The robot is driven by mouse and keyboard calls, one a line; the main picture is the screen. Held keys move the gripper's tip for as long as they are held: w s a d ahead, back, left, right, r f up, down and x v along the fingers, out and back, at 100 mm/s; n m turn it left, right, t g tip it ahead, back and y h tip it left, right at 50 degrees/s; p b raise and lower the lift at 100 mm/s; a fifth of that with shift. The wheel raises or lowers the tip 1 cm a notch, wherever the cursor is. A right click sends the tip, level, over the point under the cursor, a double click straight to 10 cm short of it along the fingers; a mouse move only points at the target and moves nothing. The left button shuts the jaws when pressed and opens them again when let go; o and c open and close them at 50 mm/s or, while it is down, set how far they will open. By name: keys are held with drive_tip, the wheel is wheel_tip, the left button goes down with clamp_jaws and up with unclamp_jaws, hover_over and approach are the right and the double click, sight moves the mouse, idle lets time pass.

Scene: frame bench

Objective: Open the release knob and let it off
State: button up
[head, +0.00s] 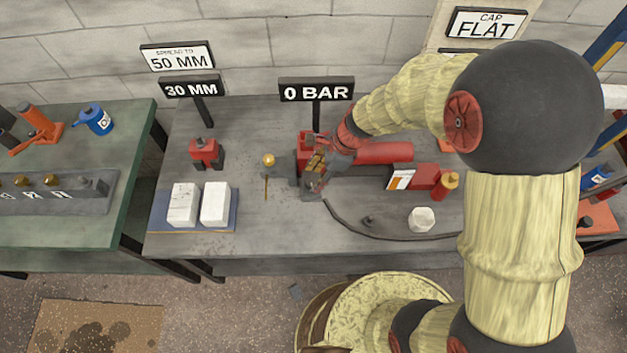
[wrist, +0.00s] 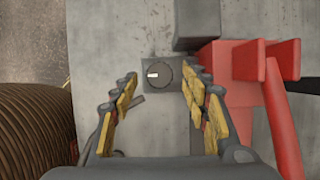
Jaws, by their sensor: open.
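The release knob (wrist: 158,74) shows in the wrist view as a round dark dial on a small grey block, its white mark pointing left. My gripper (wrist: 159,80) is open and empty, with its yellow-padded fingers apart on the left and right of the knob in the picture. I cannot tell how far above the knob the fingertips are. In the head view my gripper (head: 317,168) is over the middle of the bench, and the knob cannot be made out behind it. Red equipment (wrist: 250,65) stands right of the knob in the wrist view.
A sign (head: 317,91) behind my gripper reads 0 BAR. A red cylinder (head: 385,152) lies to its right. A dark hose (head: 365,228) runs along the grey bench (head: 275,228). A brass-topped post (head: 268,161) and white blocks (head: 215,203) stand left. A ribbed brown thing (wrist: 35,130) fills the wrist view's left.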

drive_tip(key=shift+x, duration=0.9)
drive_tip(key=c, duration=1.1)
drive_tip(key=shift+c, duration=0.3)
